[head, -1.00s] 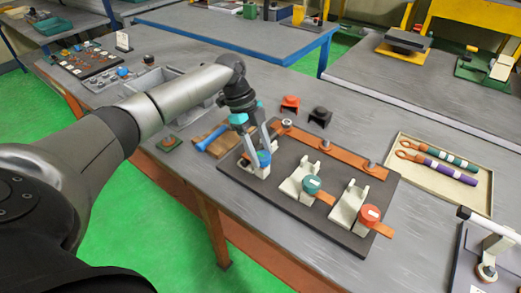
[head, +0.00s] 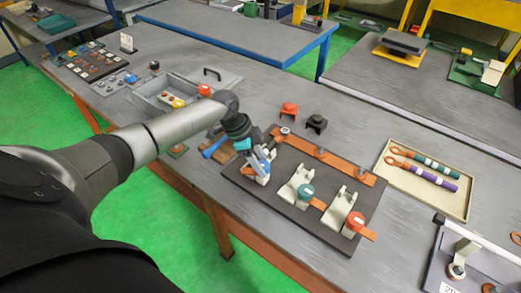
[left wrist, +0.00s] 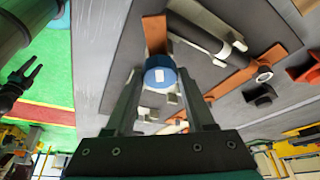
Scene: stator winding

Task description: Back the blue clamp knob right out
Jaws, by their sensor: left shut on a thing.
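The blue clamp knob (head: 265,165) sits at the left end of the dark base plate (head: 285,203). In the left wrist view the blue knob (left wrist: 160,74) has a white label on top and lies between the fingertips. My left gripper (head: 261,168) comes down on it at a tilt and is shut on it. In the head view the fingers partly hide the knob and its clamp. An orange strip (left wrist: 154,35) runs out from under it. A dark two-pronged shape, apparently my right gripper (left wrist: 36,68), shows with prongs apart at the left wrist view's left edge.
A green knob (head: 305,191) and a red knob (head: 355,221) stand on similar cream clamps to the right. A blue-handled tool (head: 213,147) lies left of the plate. Red (head: 289,109) and black (head: 316,122) clips stand behind; a tray (head: 462,213) with two handles is right.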

